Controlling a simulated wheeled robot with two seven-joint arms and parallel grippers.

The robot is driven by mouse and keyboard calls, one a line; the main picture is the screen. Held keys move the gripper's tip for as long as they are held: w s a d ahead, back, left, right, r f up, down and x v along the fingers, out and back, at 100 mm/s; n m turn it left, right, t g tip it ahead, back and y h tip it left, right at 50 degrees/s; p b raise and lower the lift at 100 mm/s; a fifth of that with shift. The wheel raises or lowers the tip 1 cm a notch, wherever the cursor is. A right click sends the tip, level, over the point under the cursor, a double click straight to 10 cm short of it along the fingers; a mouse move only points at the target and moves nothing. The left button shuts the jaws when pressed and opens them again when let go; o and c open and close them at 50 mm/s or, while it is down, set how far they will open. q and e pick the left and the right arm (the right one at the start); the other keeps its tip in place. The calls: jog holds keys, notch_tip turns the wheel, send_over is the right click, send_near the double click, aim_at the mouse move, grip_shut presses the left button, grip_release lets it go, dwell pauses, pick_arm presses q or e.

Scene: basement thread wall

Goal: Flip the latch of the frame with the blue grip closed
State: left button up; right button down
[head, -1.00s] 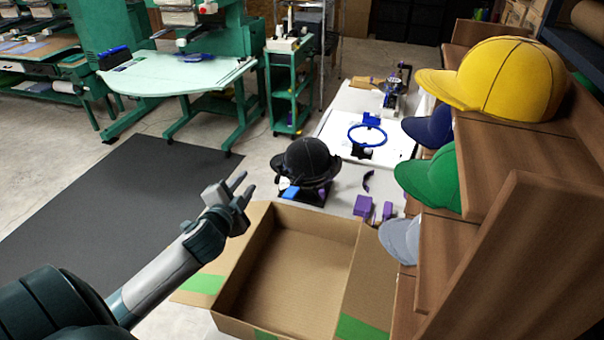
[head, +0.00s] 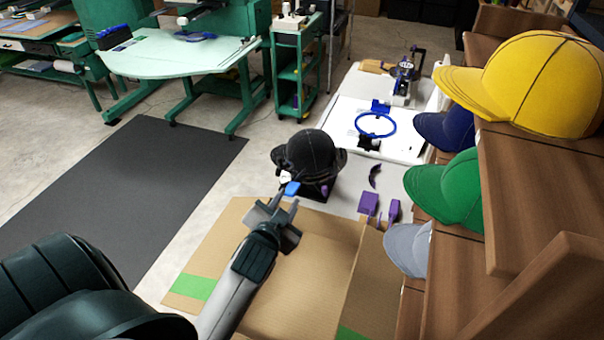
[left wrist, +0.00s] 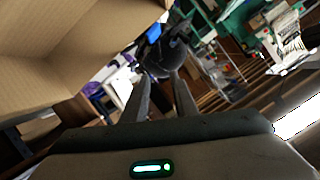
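A black cap (head: 308,152) sits on a dark frame at the near left end of the white table. The frame's blue grip (head: 292,188) sticks out at its near side; the latch itself is too small to make out. My left gripper (head: 285,204) is open and empty, its fingertips just short of the blue grip in the head view; I cannot tell whether they touch. In the left wrist view the two fingers (left wrist: 160,98) are spread, with the dark cap (left wrist: 163,58) and blue grip (left wrist: 153,32) beyond them. My right gripper is not in view.
A cardboard box (head: 310,250) stands below and right of my left forearm. Purple pieces (head: 369,202) and a blue hoop (head: 375,125) lie farther right on the table. Shelves with a yellow cap (head: 535,85) and other caps stand at the right. A dark mat (head: 130,185) covers the floor.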

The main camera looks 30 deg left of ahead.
aim_at(303, 173)
pick_arm(q)
jog(key=p+x, duration=0.2)
jog(key=x, duration=1.4)
jog(key=shift+a+p, duration=0.1)
jog(key=shift+p, duration=0.3)
jog(key=shift+w+a+f, duration=0.15)
jog(key=shift+w+f, duration=0.15)
jog(key=shift+w, duration=0.3)
grip_shut()
